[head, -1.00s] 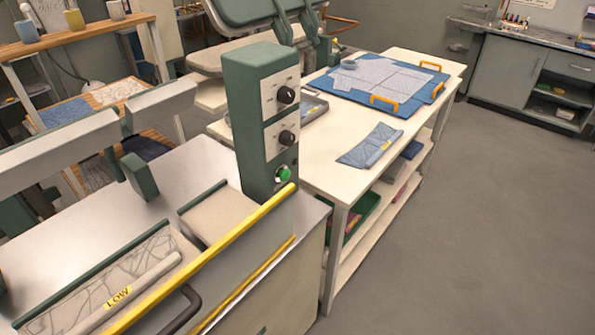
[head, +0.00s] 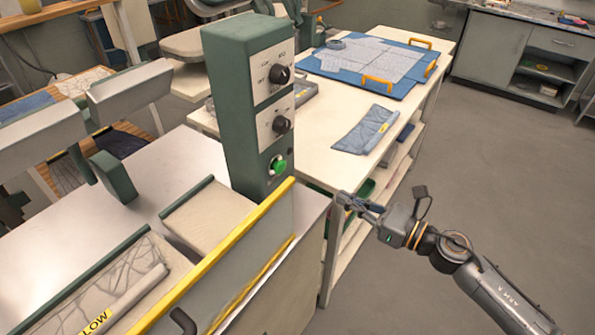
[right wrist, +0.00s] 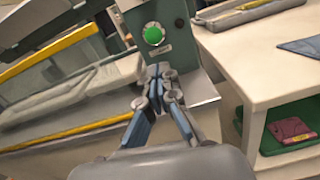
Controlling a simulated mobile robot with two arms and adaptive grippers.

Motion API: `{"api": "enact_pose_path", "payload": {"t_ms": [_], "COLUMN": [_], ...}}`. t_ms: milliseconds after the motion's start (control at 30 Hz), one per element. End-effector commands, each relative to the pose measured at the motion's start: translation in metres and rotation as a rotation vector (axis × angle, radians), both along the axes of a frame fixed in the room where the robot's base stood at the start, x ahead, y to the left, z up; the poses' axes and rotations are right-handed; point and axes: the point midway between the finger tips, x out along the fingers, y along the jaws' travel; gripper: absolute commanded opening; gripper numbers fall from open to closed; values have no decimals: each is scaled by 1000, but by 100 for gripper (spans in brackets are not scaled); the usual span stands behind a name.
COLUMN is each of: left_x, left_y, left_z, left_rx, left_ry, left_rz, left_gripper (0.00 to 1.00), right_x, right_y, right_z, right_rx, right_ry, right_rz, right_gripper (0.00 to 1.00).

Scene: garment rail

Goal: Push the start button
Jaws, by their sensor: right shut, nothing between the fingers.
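The green start button (head: 279,166) sits low on the front face of the tall dark green control box (head: 235,110), below two black knobs. In the right wrist view the button (right wrist: 153,35) shows ahead of and above the fingertips. My right gripper (head: 345,199) is to the right of and below the button in the head view, apart from it. Its fingers (right wrist: 160,72) are shut together with nothing between them. My left gripper is not in view.
A yellow-edged guard (head: 245,225) runs along the machine's front, left of my right gripper. A cream table (head: 325,98) stands behind, with a folded blue-grey cloth (head: 367,130) on it. The floor at right is clear.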

Motion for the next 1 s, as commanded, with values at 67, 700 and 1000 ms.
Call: {"api": "enact_pose_path", "payload": {"t_ms": [67, 700, 1000], "left_x": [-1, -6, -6], "left_y": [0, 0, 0], "left_z": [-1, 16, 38], "left_rx": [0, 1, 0], "left_ry": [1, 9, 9], "left_rz": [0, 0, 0], "left_gripper": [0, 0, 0], "right_x": [-4, 14, 52], "right_y": [4, 32, 84], "right_z": [6, 13, 12], "right_rx": [-32, -36, -35], "right_ry": [-43, -54, -54], "right_rz": [23, 28, 27], "right_gripper": [0, 0, 0]}}
